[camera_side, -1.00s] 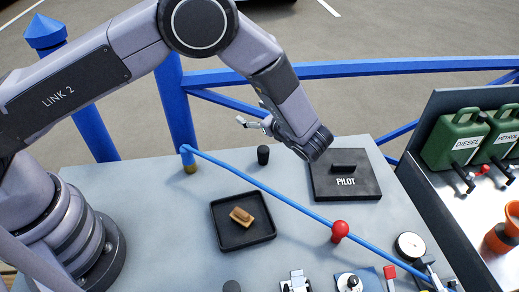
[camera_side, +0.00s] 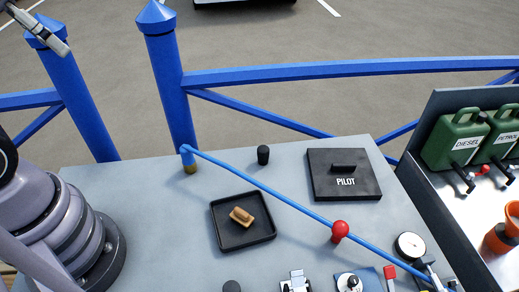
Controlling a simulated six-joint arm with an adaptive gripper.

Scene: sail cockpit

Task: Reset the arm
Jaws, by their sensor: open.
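My arm is folded back at the left. One part of my gripper (camera_side: 52,40), a grey and dark finger, shows at the top left corner in front of a blue post, high above the table and apart from everything on it. The rest of my gripper is out of the frame. No held object shows. The arm's base stands on the left of the grey table (camera_side: 140,200).
A blue tiller bar with a red knob (camera_side: 340,230) crosses the table. A black tray (camera_side: 228,245) holds a tan block (camera_side: 242,216). A black PILOT box (camera_side: 330,190) lies behind. Green cans (camera_side: 455,140) stand right. Blue rails (camera_side: 300,72) edge the back.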

